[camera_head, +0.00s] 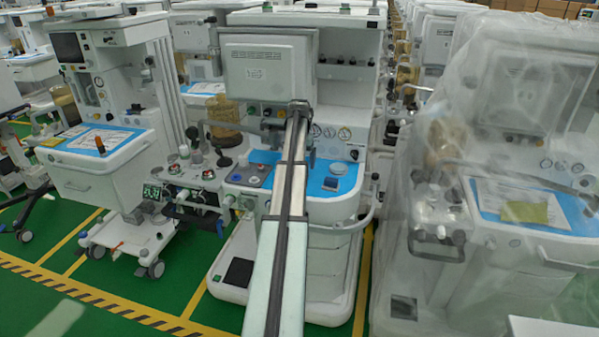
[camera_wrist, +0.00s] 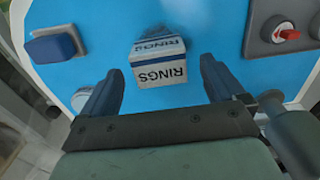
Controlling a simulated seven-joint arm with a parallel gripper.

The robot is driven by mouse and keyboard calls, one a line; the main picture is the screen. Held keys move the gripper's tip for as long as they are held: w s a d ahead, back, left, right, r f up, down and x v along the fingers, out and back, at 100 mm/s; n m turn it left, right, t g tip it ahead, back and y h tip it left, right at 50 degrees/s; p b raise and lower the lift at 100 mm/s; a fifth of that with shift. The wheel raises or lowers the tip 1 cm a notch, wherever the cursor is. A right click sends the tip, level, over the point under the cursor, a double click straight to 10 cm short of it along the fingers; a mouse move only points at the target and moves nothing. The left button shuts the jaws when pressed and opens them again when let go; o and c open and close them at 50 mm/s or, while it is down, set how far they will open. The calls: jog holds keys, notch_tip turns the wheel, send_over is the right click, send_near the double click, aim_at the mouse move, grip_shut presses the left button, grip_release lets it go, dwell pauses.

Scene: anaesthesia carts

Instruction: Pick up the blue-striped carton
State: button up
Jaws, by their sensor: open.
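The blue-striped carton (camera_wrist: 160,65) lies on the blue work surface of a cart in the wrist view. Its white face reads "RINGS", upside down in this view, and blue stripes show on its far face. My gripper (camera_wrist: 161,68) is open, with one dark blue finger to the left of the carton and one to the right. Gaps show between both fingers and the carton. In the head view my arm reaches over the middle cart's blue top (camera_head: 262,158), and I cannot make out the carton there.
In the wrist view a dark blue block (camera_wrist: 55,45) is at the left, and a grey panel with a red knob (camera_wrist: 287,35) is at the upper right. In the head view a plastic-covered cart (camera_head: 500,190) stands right and another cart (camera_head: 95,165) left.

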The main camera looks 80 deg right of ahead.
jog(key=shift+f, duration=1.55)
jog(key=shift+c, duration=0.4)
jog(key=c, duration=1)
notch_tip(320, 180, up, 10)
jog(key=shift+r, duration=0.1)
